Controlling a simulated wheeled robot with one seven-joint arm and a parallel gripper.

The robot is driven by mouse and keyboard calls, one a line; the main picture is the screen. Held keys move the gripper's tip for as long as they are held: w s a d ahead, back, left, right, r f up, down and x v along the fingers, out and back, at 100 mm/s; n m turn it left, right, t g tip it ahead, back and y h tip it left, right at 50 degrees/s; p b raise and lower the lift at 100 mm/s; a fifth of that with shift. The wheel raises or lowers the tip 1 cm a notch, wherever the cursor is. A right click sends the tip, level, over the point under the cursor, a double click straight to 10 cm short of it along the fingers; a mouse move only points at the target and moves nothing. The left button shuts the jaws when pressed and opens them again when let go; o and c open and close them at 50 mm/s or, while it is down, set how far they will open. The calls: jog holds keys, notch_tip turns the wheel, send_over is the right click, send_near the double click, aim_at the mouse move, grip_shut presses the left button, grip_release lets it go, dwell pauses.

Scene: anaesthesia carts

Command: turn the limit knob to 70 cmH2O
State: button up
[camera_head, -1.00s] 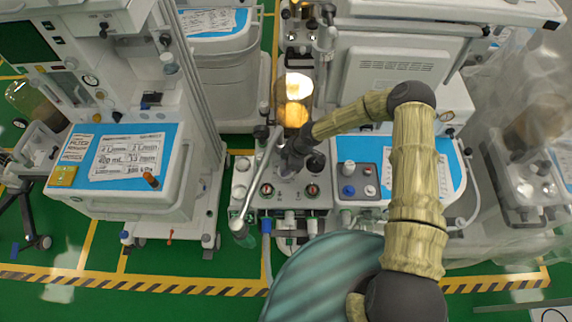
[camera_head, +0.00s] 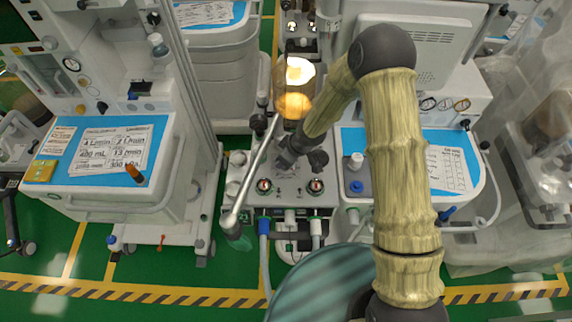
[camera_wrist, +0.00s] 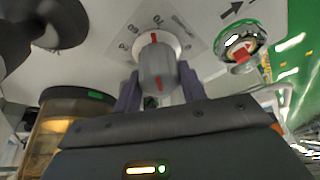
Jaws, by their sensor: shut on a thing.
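The limit knob (camera_wrist: 156,68) is a grey knob with a red mark, in the middle of the wrist view. It sits on a pale dial plate (camera_wrist: 188,30) with printed numbers, partly covered by the knob and my fingers. My gripper (camera_wrist: 158,88) has its two fingers on either side of the knob and is shut on it. I cannot read the exact setting. In the head view my gripper (camera_head: 287,158) is at the grey valve block (camera_head: 290,195), and my arm hides the knob.
A glass canister with amber content (camera_head: 294,104) stands just behind my gripper; it also shows in the wrist view (camera_wrist: 65,130). A metal tube (camera_head: 252,175) runs close on the left. A blue-topped cart (camera_head: 100,150) stands left.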

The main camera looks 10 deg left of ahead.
jog(key=shift+a+m+t+b, duration=0.1)
jog(key=shift+m+t+b, duration=0.3)
jog(key=shift+m+b, duration=0.8)
jog(key=shift+r, duration=0.1)
jog(key=shift+w, duration=0.1)
jog(key=o, duration=1)
jog(key=v, duration=1.1)
jog(key=p+v, duration=0.1)
jog(key=v, duration=0.5)
jog(key=shift+a+r, duration=0.25)
